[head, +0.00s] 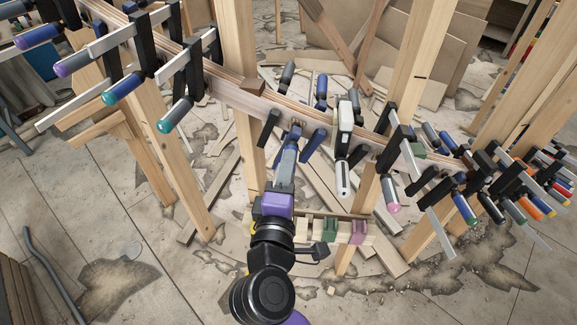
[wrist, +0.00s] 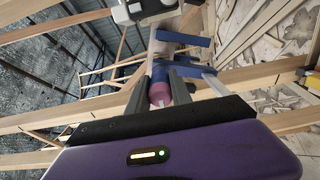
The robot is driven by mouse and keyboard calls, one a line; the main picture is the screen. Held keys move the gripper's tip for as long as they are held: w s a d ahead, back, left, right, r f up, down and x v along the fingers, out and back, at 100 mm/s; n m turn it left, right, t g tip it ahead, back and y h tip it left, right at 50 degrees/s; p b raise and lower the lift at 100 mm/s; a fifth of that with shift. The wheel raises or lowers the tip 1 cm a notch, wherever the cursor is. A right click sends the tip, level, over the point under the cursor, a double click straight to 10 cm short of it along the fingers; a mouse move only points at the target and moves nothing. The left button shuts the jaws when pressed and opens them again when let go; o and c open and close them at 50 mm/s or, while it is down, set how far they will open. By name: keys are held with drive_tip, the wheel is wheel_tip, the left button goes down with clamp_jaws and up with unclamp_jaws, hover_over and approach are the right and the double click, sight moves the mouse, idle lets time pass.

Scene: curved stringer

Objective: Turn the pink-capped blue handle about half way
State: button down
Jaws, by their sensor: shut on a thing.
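The blue handle (wrist: 160,71) with its pink cap (wrist: 159,93) is between the two fingers of my gripper (wrist: 160,90) in the wrist view. The fingers lie on either side of it, and the gripper is shut on it. The cap end points toward the wrist camera. In the head view my gripper (head: 287,158) reaches up to a blue clamp (head: 312,144) on the curved wooden stringer (head: 240,101). The pink cap is hidden there behind my gripper. The handle's turn angle cannot be told.
A white and black clamp (head: 344,150) hangs just right of my gripper. More clamps line the stringer on both sides, including a pink-capped one (head: 392,205) at right. Wooden posts (head: 240,60) stand close by. Boards lie on the floor below.

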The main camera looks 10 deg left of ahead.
drive_tip(key=c, duration=1.1)
unclamp_jaws()
drive_tip(key=shift+c, duration=0.2)
drive_tip(key=s+b, duration=0.2)
drive_tip(key=s, duration=0.5)
drive_tip(key=shift+s+a, duration=0.2)
drive_tip(key=shift+s, duration=0.2)
drive_tip(key=s, duration=0.5)
drive_tip(key=shift+s+a, duration=0.1)
drive_tip(key=shift+s, duration=0.3)
drive_tip(key=shift+a, duration=0.1)
